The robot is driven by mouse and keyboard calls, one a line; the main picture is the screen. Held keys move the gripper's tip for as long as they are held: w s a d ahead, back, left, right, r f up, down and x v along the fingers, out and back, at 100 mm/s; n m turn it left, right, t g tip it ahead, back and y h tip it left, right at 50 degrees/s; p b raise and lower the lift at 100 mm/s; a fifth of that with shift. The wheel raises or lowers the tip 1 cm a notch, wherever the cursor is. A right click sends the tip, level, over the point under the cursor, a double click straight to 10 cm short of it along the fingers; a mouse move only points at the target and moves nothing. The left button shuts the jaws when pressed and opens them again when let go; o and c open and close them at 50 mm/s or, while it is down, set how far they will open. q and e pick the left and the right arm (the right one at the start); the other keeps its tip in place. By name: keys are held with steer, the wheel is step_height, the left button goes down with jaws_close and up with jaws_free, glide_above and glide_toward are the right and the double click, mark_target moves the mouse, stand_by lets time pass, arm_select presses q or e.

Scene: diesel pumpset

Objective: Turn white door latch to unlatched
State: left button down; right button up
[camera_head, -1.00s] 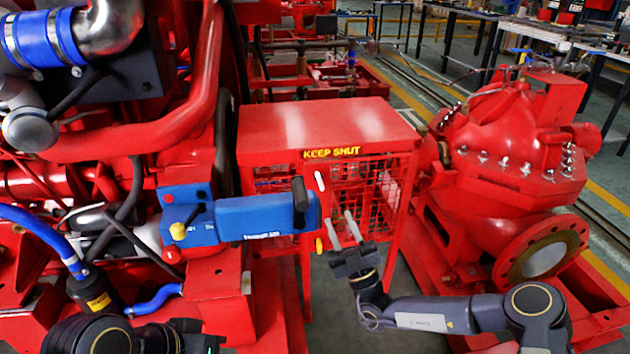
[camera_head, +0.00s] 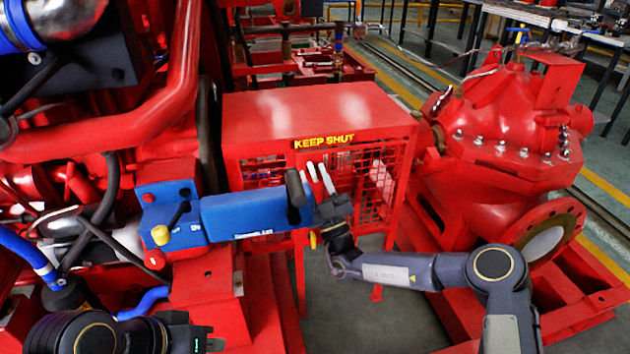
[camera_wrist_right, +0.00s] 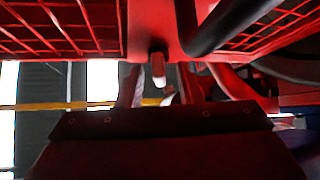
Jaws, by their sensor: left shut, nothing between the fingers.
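The white door latch (camera_head: 312,171) is a short bar on the front of the red mesh cage, just below the yellow KEEP SHUT label (camera_head: 324,140). It slants slightly from upright. My right gripper (camera_head: 317,174) is at the cage front, with its pale fingers open on either side of the latch. In the right wrist view the latch (camera_wrist_right: 158,68) shows between the fingers (camera_wrist_right: 160,88), with gaps visible on both sides; contact cannot be told. My left gripper (camera_head: 192,333) is low at the left, dark, shut and empty, away from the latch.
A blue box (camera_head: 245,214) with a dark handle (camera_head: 298,188) juts close to the left of the latch. The red pump (camera_head: 510,130) stands at the right. Grey floor (camera_head: 350,310) is open below the right arm.

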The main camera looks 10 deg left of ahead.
steer(key=shift+c, duration=0.2)
jaws_close()
steer(key=shift+r, duration=0.1)
steer(key=n+g+p, duration=0.4)
steer(key=n+p, duration=0.1)
steer(key=n, duration=0.1)
steer(key=n+g+y+p, duration=0.1)
steer(key=n+g+p, duration=0.4)
steer(key=n, duration=0.1)
steer(key=r+n+g+p, duration=0.1)
steer(key=n+g+p, duration=0.3)
steer(key=n+p, duration=0.1)
steer(key=shift+w+d+n+y, duration=0.2)
steer(key=shift+d+n+y, duration=0.1)
steer(key=shift+d+n, duration=0.1)
steer(key=shift+f+n+g+h+p, duration=0.1)
steer(key=shift+n+g+h+p, duration=0.55)
steer(key=shift+n+p, duration=0.4)
